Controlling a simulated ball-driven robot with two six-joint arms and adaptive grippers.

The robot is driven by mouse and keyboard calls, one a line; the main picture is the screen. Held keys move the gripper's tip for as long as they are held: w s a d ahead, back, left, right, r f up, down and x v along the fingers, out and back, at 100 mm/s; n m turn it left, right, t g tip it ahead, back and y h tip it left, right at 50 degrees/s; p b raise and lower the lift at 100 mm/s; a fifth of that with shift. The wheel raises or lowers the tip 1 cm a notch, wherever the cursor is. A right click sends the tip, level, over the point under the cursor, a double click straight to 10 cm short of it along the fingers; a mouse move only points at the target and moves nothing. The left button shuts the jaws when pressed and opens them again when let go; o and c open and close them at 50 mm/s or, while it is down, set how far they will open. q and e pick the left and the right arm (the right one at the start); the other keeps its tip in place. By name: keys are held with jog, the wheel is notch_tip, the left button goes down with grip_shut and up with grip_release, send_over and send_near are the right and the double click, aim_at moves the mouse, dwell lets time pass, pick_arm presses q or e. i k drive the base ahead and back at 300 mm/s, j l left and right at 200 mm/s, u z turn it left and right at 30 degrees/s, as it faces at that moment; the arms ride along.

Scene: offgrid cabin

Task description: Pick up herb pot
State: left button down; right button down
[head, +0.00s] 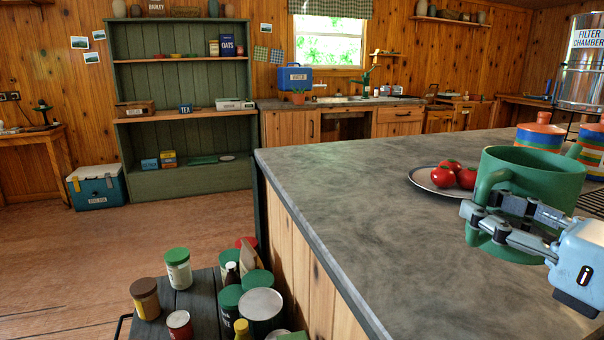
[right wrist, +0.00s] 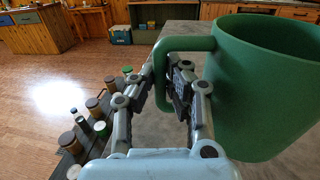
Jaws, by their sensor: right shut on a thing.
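My right gripper (head: 476,222) is shut on the handle of a large green mug (head: 545,185). The mug is upright, at the right of the head view, over the grey counter; I cannot tell whether it touches the counter. In the right wrist view the gripper (right wrist: 172,85) has its fingers at the handle of the mug (right wrist: 265,85). My left gripper is not in view.
A plate (head: 424,183) with red tomatoes (head: 443,176) lies behind the mug. Striped lidded jars (head: 540,136) and a metal filter chamber (head: 590,62) stand at the right. Several jars and cans (head: 262,305) crowd a low dark surface at lower left. The counter's left part is clear.

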aim_at(299, 98)
jog(key=k, duration=0.65)
jog(key=u, duration=3.15)
jog(key=i+j+u, duration=0.1)
jog(key=i, duration=0.45)
jog(key=i+j+u, duration=0.1)
jog(key=i, duration=0.5)
jog(key=i+l+z, duration=0.1)
jog(key=i+z, duration=0.25)
jog(key=z, duration=0.15)
jog(key=i+z, duration=0.35)
jog(key=z, duration=0.15)
jog(key=i+j+z, duration=0.15)
jog(key=i+z, duration=0.2)
jog(key=z, duration=0.15)
jog(key=i+l+z, duration=0.2)
jog(key=i+z, duration=0.15)
jog(key=i, duration=0.15)
jog(key=i+z, duration=0.35)
jog(key=i, duration=0.15)
jog(key=i+z, duration=0.5)
jog(key=i, duration=0.7)
jog(key=i+j+z, duration=0.1)
jog(key=i, duration=0.7)
jog(key=i+z, duration=0.15)
jog(key=i, duration=0.6)
jog(key=i+j+z, duration=0.2)
jog(key=i, duration=0.6)
